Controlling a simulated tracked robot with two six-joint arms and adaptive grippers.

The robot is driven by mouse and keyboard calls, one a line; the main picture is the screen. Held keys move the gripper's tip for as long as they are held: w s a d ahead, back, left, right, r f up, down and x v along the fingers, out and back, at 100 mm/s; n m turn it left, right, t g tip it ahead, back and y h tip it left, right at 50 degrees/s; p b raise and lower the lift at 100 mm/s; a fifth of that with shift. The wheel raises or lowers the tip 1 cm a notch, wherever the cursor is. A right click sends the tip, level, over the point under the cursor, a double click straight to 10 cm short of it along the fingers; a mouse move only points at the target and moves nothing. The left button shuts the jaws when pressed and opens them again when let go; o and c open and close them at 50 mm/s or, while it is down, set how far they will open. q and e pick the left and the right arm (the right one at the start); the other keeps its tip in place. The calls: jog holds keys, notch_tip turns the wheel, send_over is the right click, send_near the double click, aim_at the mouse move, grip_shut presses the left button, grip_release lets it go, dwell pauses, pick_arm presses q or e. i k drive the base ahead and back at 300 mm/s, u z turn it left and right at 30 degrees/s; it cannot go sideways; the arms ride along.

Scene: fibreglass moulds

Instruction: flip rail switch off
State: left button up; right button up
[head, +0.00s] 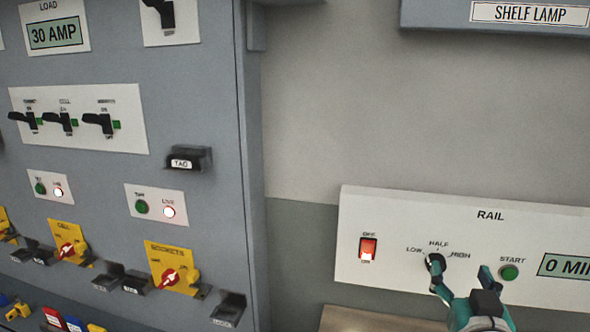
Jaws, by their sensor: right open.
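The white RAIL panel (490,215) is on the wall at the lower right. Its red rocker switch (368,250) sits at the left end under an OFF label, with a bright patch at its lower edge. My right gripper (462,277) is open in front of the panel, to the right of the rocker and apart from it. Its left finger overlaps the black LOW-HALF-HIGH knob (435,261) in the picture; I cannot tell whether they touch. My left gripper is not in view.
The green START button (509,272) and a small display (567,266) are right of the knob. A grey cabinet (200,70) with black levers and yellow rotary switches fills the left. A SHELF LAMP box (440,14) hangs above. Bare wall lies between.

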aim_at(367, 250)
jog(key=k, duration=1)
